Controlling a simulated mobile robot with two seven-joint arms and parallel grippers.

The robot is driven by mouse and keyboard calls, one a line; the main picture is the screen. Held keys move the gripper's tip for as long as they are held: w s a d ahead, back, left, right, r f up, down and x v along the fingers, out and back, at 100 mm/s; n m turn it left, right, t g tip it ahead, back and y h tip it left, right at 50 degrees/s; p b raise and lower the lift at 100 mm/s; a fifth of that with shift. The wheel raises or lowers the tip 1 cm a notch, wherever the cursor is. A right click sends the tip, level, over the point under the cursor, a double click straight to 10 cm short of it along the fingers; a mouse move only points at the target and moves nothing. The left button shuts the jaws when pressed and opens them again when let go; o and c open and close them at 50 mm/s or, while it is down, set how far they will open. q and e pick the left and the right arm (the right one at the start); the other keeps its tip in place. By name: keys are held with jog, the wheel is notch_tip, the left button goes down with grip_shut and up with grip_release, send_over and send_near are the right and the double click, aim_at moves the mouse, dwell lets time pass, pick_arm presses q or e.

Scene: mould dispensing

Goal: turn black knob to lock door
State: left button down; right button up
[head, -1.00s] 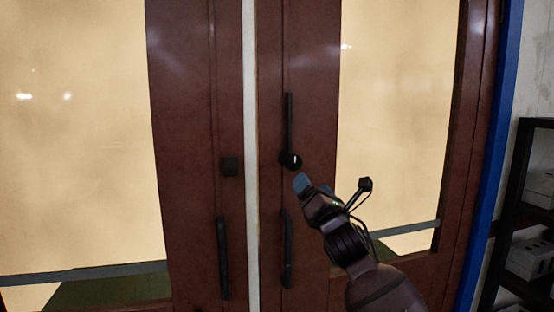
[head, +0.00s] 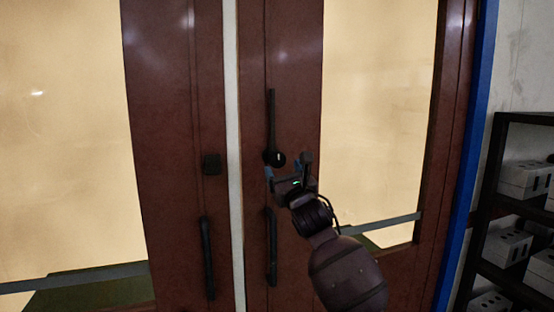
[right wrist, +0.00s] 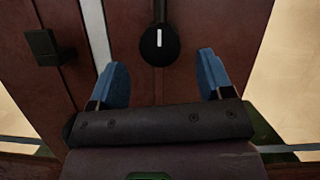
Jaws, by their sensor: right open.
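The black knob (head: 276,158) is on the right door leaf (head: 300,60), at the foot of a thin black vertical bar. It also shows in the right wrist view (right wrist: 159,45), round, with a white mark standing upright. My right gripper (head: 287,172) is just below the knob in the head view. In the right wrist view its two blue fingertips (right wrist: 160,72) are wide apart, with the knob ahead between and beyond them. Nothing is between the fingers, and they look apart from the knob. My left gripper is not in view.
A black square fitting (head: 211,164) is on the left door leaf. Black vertical handles hang below, on the left leaf (head: 207,258) and right leaf (head: 272,247). A black shelf (head: 487,190) with several grey boxes stands at the right.

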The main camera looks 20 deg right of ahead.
aim_at(279, 162)
jog(key=shift+x, duration=2.7)
jog(key=c, duration=1.3)
